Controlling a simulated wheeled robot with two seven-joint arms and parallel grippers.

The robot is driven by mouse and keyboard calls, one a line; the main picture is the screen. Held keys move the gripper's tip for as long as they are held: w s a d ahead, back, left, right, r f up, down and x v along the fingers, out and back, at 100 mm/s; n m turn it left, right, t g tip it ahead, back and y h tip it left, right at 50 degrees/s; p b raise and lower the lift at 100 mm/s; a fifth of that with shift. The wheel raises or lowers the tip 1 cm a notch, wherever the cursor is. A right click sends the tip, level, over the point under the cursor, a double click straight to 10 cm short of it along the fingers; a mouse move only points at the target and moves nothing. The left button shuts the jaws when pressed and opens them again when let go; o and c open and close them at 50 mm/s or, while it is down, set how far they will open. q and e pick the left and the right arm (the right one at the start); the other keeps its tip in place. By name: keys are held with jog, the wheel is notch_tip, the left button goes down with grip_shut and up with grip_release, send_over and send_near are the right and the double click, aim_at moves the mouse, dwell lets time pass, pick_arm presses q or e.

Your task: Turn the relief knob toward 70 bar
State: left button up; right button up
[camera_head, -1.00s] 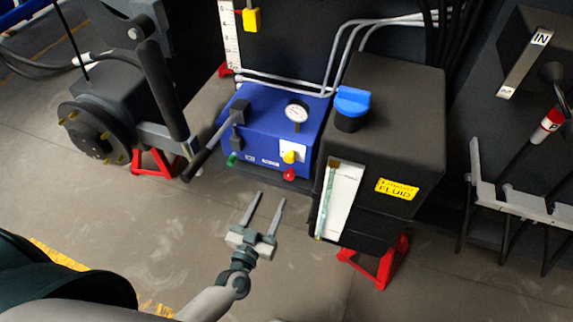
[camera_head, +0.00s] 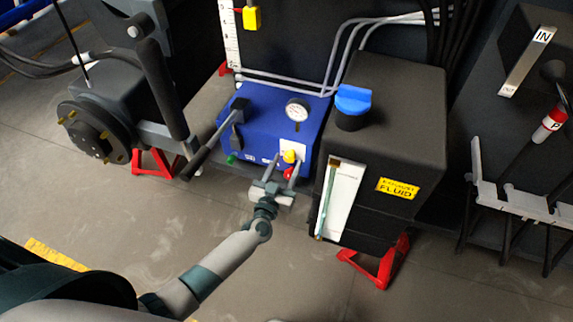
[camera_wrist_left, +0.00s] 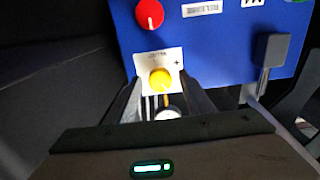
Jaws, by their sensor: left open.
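The blue pump unit (camera_head: 262,120) stands on the floor with a round dial gauge (camera_head: 297,110) on top. A yellow knob (camera_head: 290,156), which I take for the relief knob, sits on a white plate with a plus mark. It also shows in the left wrist view (camera_wrist_left: 160,79). A red knob (camera_wrist_left: 149,14) is beside it, near a label too blurred to read surely. My left gripper (camera_head: 286,167) is open, its fingers pointing at the knob. In the left wrist view the fingers (camera_wrist_left: 160,95) lie on either side of the knob; I cannot tell whether they touch it.
A black lever (camera_head: 215,140) rises at the unit's left. A black tank (camera_head: 392,125) with a blue cap (camera_head: 352,101) stands close on the right, over a red stand (camera_head: 380,265).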

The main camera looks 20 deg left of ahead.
pick_arm(q)
jog(key=shift+w, duration=0.15)
jog(key=c, duration=0.9)
jog(key=shift+c, duration=0.7)
pick_arm(e)
jog(key=shift+w, duration=0.2)
jog(key=shift+r, duration=0.1)
